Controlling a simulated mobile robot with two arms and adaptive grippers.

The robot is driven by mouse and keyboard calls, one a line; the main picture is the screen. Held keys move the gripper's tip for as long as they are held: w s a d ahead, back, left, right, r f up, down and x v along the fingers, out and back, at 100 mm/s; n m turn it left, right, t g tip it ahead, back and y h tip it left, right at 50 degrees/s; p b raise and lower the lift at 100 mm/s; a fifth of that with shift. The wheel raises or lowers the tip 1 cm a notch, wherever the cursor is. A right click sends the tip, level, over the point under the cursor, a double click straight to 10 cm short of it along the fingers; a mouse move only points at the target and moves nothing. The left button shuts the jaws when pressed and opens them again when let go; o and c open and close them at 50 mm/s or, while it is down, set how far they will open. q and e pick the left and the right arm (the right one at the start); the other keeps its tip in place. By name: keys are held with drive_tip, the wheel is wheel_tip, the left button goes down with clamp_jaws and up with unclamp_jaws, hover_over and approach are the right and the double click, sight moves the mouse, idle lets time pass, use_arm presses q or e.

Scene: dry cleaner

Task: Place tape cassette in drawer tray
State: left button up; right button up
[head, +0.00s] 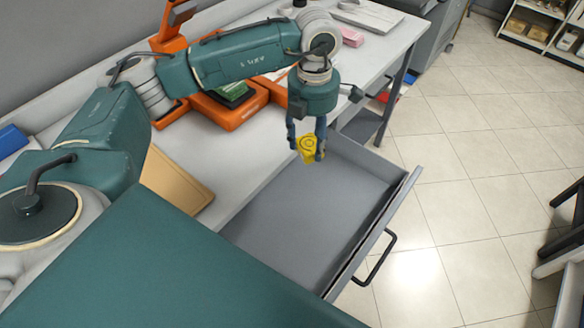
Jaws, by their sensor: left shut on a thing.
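My left gripper (306,146) points down over the far part of an open drawer. It is shut on a small yellow object (307,148), which looks like the tape cassette, held between its fingertips. The grey drawer tray (300,215) is pulled out from the table and looks empty. The yellow object appears above the tray floor, near its far end; the exact height is hard to tell. My right gripper does not show.
The white table (225,155) carries an orange device (230,110), a tan board (175,185) and a pink item (351,37). The drawer's black handle (378,262) sticks out to the right.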

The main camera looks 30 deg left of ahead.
use_arm(q)
wheel_tip(320, 180, down, 14)
drive_tip(key=p, duration=0.2)
drive_tip(key=shift+p, duration=0.3)
wheel_tip(320, 180, down, 5)
drive_tip(key=shift+r+p, duration=0.15)
drive_tip(key=shift+p, duration=0.2)
drive_tip(key=shift+f, duration=0.2)
drive_tip(key=shift+f, duration=0.2)
drive_tip(key=o, duration=0.9)
